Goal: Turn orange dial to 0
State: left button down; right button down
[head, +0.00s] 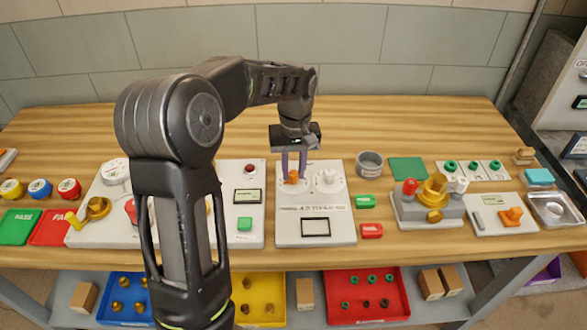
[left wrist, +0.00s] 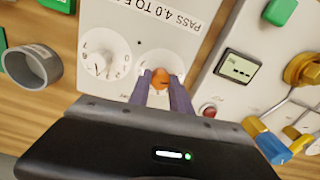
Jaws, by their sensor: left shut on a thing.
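The orange dial (head: 292,178) sits at the upper left of a white panel (head: 285,232) on the table. My left gripper (head: 293,165) comes down from above with its two purple fingers shut on the dial. In the left wrist view the orange dial (left wrist: 160,78) shows between the fingertips (left wrist: 160,88). Much of the scale around it is covered by the fingers, so I cannot tell which number the dial points to. A white dial (head: 328,178) with its own numbered scale sits beside it, untouched. My right gripper is not in view.
A grey cup (head: 369,164) and a green block (head: 365,201) stand right of the panel. A white panel with a small display (head: 247,196) stands close on the left. The wooden table behind the panels is clear.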

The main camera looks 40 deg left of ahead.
aim_at(294, 173)
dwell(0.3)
pick_arm(q)
jog(key=c, duration=1.2)
grip_release()
jog(key=shift+o, duration=0.2)
jog(key=shift+r, duration=3.9)
